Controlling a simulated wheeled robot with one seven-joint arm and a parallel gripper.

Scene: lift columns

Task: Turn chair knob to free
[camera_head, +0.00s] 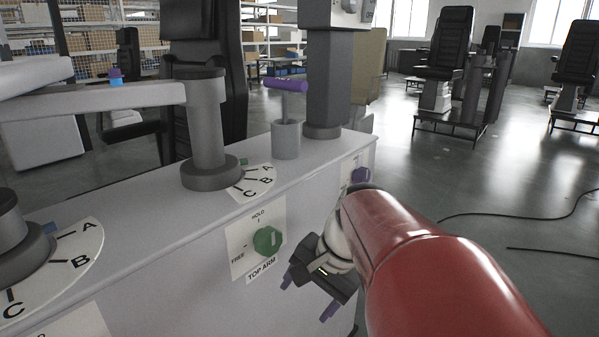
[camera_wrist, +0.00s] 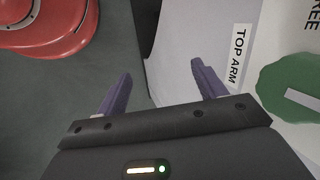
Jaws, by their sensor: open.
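A purple knob (camera_head: 360,174) sits on a white plate at the far right end of the panel, partly behind my arm. Its label is too small to read, so I cannot tell whether it is the chair knob. Nearer, a green knob (camera_head: 268,240) sits on a plate marked HOLD, FREE and TOP ARM. Its white mark looks roughly upright, toward HOLD. The green knob also shows at the right of the wrist view (camera_wrist: 275,80). My gripper (camera_head: 307,298) is open and empty, below and right of the green knob and touching neither knob. Its purple fingers (camera_wrist: 161,70) are spread apart.
The grey console (camera_head: 190,265) carries columns, a purple T-handle (camera_head: 285,86) and dials lettered A, B, C. Another plate is cut off at bottom left. Black chairs (camera_head: 446,50) stand on the open floor behind. Black cables (camera_head: 520,217) lie on the floor at right.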

